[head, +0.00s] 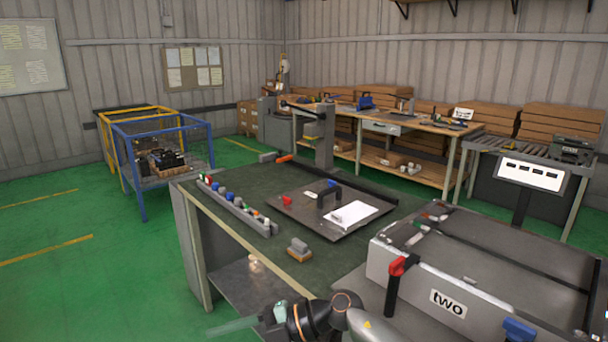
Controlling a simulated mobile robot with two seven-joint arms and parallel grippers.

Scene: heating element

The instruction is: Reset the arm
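Part of my own arm (338,312), dark with copper-coloured rings and a pale grey link, shows at the bottom centre. It reaches in from the lower right beside the front edge of the workbench (235,183). A small pale green part and a blurred pale streak lie at its left end. I cannot make out gripper fingers there or whether they hold anything. My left gripper is not in view.
The workbench bears a tray (285,208) with a white sheet, a row of small coloured parts (235,207) and a brush-like block (299,250). A grey machine marked "two" (447,303), with red and blue handles, stands close right. Green floor (90,270) is clear at left.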

